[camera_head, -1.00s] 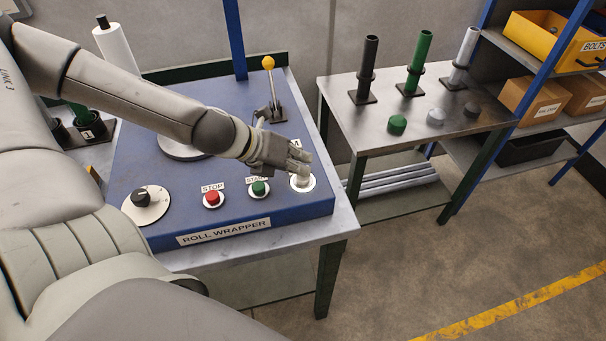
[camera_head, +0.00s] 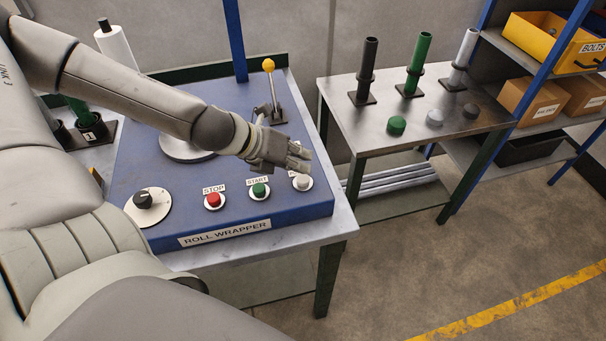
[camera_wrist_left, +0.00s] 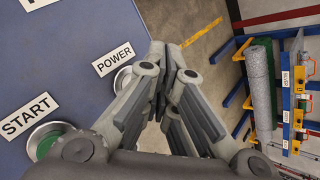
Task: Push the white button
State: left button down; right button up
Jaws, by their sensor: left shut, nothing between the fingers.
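The white button (camera_head: 303,183) sits in a pale round plate at the right end of the button row on the blue ROLL WRAPPER panel (camera_head: 200,226). My left gripper (camera_head: 303,159) is shut and empty, just above and behind the button, apart from it as far as I can see. The button's label is partly hidden by the fingers in the head view. In the left wrist view, the shut fingers (camera_wrist_left: 165,58) point away beside the POWER label (camera_wrist_left: 113,59). The button's plate (camera_wrist_left: 121,77) is mostly hidden behind a finger there. My right gripper is not in view.
A green START button (camera_head: 259,190) and a red STOP button (camera_head: 213,200) sit to the left in the row. A black knob (camera_head: 143,200) is further left. A yellow-topped lever (camera_head: 268,64) stands behind the gripper. A metal table (camera_head: 400,140) with posts stands to the right.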

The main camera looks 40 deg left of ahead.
aim_at(301, 175)
pick_arm(q)
notch_tip(301, 175, up, 5)
jog(key=p, duration=0.4)
jog(key=shift+r, duration=0.2)
